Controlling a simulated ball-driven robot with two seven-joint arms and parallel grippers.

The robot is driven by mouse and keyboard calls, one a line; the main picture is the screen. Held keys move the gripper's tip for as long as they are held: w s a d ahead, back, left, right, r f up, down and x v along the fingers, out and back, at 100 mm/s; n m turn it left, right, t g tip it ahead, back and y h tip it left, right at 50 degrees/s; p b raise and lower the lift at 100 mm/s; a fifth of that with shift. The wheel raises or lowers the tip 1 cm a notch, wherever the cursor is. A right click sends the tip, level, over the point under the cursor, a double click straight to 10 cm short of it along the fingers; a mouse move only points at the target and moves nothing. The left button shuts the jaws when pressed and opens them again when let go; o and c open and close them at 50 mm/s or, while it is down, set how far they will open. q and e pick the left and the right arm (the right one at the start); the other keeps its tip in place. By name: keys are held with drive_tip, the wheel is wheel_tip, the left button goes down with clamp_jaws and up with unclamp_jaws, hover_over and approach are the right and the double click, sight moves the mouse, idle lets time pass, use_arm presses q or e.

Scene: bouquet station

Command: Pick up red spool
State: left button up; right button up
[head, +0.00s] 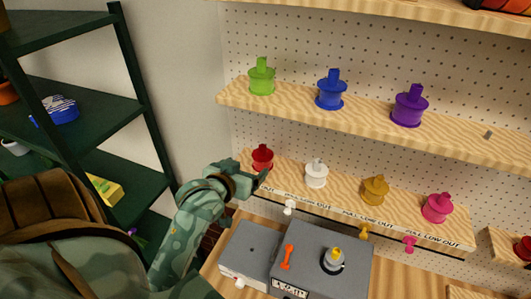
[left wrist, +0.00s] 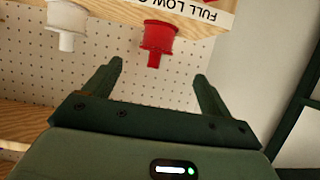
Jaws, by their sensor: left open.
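The red spool (head: 262,158) stands at the left end of the lower wooden shelf in the head view. It also shows in the left wrist view (left wrist: 158,40), upside down there, with its knob between and beyond the two fingers. My left gripper (head: 262,178) is close in front of the red spool in the head view. In the left wrist view my left gripper (left wrist: 158,82) is open and empty, its fingers apart and not visibly touching the spool. My right gripper is not in view.
A white spool (head: 316,173) stands to the right of the red one, then an ochre spool (head: 375,190) and a pink spool (head: 438,207). Green, blue and purple spools stand on the shelf above (head: 290,107). A grey box (head: 345,258) sits below on the bench.

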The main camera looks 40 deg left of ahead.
sight(259, 158)
use_arm(q)
drive_tip(key=x, duration=0.9)
drive_tip(key=shift+d, duration=0.1)
drive_tip(key=shift+w+f+p, duration=0.15)
drive_tip(key=shift+w+p, duration=0.25)
drive_tip(key=x, duration=0.3)
drive_tip(key=shift+w+d+f+p, duration=0.15)
drive_tip(key=shift+w+f+p, duration=0.05)
drive_tip(key=shift+p, duration=0.1)
drive_tip(key=shift+w+f, duration=0.15)
drive_tip(key=shift+w, duration=0.1)
drive_tip(key=shift+s, duration=0.15)
drive_tip(key=c, duration=1)
drive_tip(key=shift+c, duration=0.5)
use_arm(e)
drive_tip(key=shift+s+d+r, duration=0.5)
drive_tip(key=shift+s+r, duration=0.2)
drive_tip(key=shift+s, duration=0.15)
